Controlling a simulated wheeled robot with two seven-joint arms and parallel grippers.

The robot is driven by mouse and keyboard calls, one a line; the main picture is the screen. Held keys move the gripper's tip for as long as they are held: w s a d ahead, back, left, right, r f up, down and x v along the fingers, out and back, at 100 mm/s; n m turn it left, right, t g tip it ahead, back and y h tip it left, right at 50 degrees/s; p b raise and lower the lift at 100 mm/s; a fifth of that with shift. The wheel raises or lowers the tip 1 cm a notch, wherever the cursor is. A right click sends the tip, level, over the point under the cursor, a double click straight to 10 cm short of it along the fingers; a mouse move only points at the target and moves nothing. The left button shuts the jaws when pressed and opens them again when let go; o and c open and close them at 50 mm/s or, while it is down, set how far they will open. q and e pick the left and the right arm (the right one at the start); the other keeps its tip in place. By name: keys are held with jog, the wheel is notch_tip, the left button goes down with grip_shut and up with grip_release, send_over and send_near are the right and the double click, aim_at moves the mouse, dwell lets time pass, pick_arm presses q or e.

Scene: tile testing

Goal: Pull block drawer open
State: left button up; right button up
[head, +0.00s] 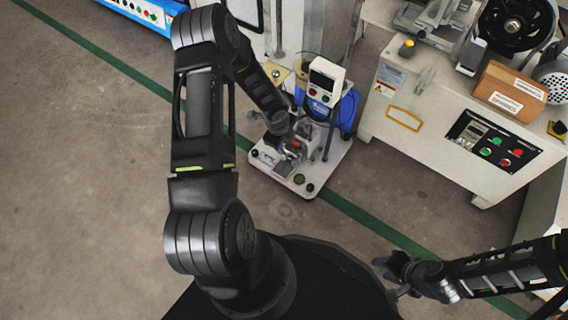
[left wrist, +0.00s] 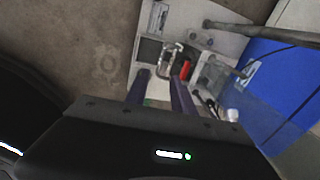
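The tester stands on a white base plate (head: 270,159), with a small white control box (head: 326,80) on top. In the left wrist view, the plate (left wrist: 148,24) carries a silver curved metal handle (left wrist: 168,52) and a red part (left wrist: 185,69). I cannot tell for sure which part is the block drawer or how far out it is. My left gripper (left wrist: 160,77) is open, its two fingers apart and pointing at the handle area, with nothing seen between them. In the head view, my left arm hides part of the tester. My right gripper (head: 394,276) is open and empty at lower right.
A blue body (head: 348,110) stands behind the tester. A cream machine (head: 440,125) with a yellow handle, a button panel and a cardboard box (head: 509,95) on top is to the right. Thin posts rise beside the tester. The floor left and in front is clear.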

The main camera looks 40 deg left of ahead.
aim_at(285, 155)
pick_arm(q)
jog(key=shift+w+a+f, duration=0.1)
jog(key=shift+a+f, duration=0.1)
jog(key=shift+a, duration=0.3)
pick_arm(e)
jog(key=shift+f, duration=0.3)
